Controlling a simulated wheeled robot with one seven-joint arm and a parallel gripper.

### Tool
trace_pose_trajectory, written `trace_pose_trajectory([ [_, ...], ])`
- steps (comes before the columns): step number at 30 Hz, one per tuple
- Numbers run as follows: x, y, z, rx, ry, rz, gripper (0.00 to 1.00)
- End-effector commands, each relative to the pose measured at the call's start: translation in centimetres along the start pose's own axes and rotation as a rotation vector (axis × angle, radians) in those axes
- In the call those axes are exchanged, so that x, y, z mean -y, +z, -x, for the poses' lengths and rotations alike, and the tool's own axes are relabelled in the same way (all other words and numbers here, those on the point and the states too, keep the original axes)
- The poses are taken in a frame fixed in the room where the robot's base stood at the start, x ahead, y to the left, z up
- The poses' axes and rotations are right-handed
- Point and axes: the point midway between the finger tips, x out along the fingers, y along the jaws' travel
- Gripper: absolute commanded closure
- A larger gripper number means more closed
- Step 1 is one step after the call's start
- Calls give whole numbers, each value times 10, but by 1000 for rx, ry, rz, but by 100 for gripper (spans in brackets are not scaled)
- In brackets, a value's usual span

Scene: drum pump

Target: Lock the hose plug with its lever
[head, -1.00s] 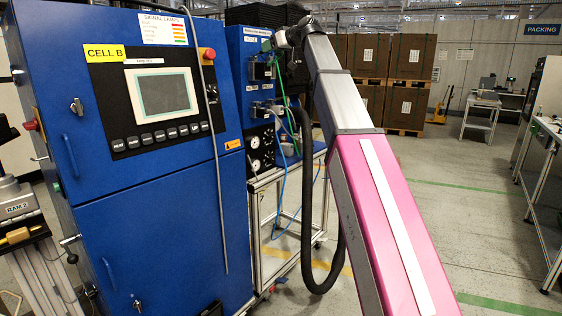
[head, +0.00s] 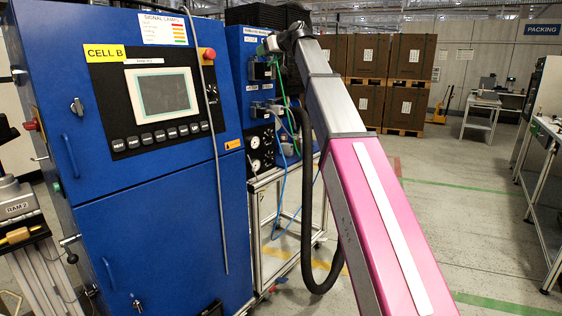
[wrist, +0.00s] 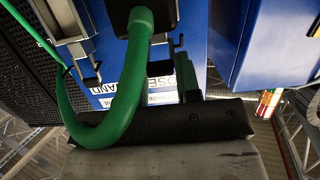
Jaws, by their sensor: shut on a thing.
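The black hose plug (head: 262,71) sits at its socket on the blue pump panel, with the green hose (head: 283,88) hanging from it. In the wrist view the plug (wrist: 170,15) is at the top edge, and the green hose (wrist: 125,90) loops down across the picture. My gripper (head: 268,43) is at the panel just above the plug. In the wrist view one dark finger (wrist: 188,82) shows beside the hose. My gripper is shut, apparently on the plug's lever; the grip itself is mostly hidden.
A second socket (head: 262,109) with hoses and gauges (head: 254,153) lie below. In the wrist view a grey metal housing with a clip (wrist: 72,35) stands left of the plug. The blue CELL B cabinet (head: 150,215) is close on the left.

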Motion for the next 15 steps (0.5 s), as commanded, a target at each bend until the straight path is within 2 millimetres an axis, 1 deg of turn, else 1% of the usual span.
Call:
trace_pose_trajectory([
  [5,1,5,1,-63,0,-1,78],
  [11,0,4,0,-67,0,0,78],
  [15,1,7,0,-100,0,-1,78],
])
